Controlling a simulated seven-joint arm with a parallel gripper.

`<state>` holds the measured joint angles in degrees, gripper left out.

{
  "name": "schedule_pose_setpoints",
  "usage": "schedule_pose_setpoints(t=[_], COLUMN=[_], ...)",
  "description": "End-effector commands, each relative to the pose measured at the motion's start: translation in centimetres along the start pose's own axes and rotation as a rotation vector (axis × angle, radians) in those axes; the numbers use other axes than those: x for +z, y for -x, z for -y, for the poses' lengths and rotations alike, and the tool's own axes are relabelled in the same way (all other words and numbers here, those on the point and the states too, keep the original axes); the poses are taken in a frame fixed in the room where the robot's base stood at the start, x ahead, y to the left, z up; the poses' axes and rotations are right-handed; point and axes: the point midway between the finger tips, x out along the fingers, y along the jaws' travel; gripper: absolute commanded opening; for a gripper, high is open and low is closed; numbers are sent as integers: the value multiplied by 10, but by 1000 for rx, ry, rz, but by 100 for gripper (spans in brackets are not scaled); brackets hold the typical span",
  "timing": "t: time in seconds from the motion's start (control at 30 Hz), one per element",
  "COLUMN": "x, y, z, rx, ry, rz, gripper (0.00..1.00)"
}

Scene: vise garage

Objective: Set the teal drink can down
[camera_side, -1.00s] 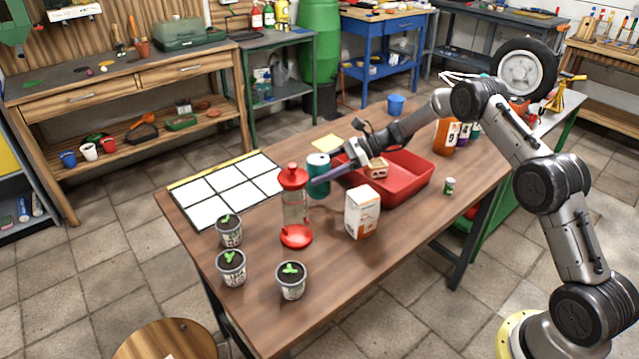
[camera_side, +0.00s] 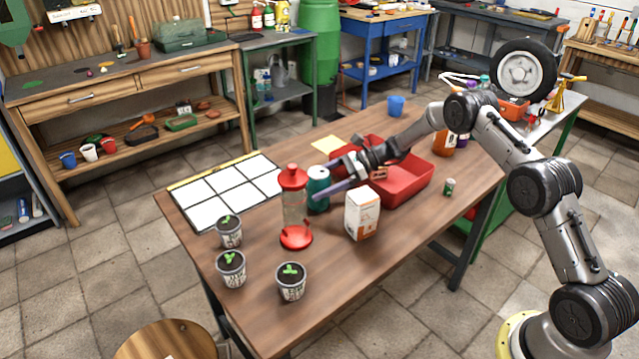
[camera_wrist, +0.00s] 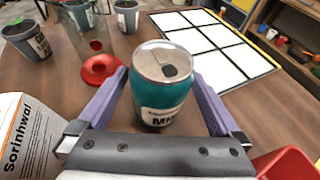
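The teal drink can (camera_side: 318,186) stands upright on the wooden table, behind and right of a clear bottle with red ends (camera_side: 293,207). My gripper (camera_side: 322,189) is around the can from the right, one finger passing in front of it low down. In the wrist view the can (camera_wrist: 163,95) sits between the two purple fingers of my gripper (camera_wrist: 160,82). Narrow gaps show beside the can's lower body, so the fingers look open. The can's base is mostly hidden in the wrist view.
A white-orange carton (camera_side: 362,213) stands close in front of my gripper. A red tray (camera_side: 415,185) is just right, below my arm. A white-squared grid (camera_side: 208,212) lies back left. Several potted seedlings (camera_side: 230,268) stand front left. The table's right front is mostly clear.

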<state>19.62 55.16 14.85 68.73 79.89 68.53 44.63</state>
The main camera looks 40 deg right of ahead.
Motion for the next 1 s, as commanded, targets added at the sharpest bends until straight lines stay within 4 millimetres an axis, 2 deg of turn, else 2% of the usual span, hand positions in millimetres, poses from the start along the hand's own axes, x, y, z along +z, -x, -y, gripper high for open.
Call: schedule_pose_setpoints(t=[0.17, 0.27, 0.7, 0.83, 1.0], x=[5, 3, 3, 3, 3], y=[2, 14, 99, 114, 121], z=[0, 0, 1, 0, 0], rx=[0, -2, -3, -1, 0], ry=[1, -1, 0, 0, -1], rz=[0, 0, 0, 0, 0], gripper=[100, 100, 100, 100, 100])
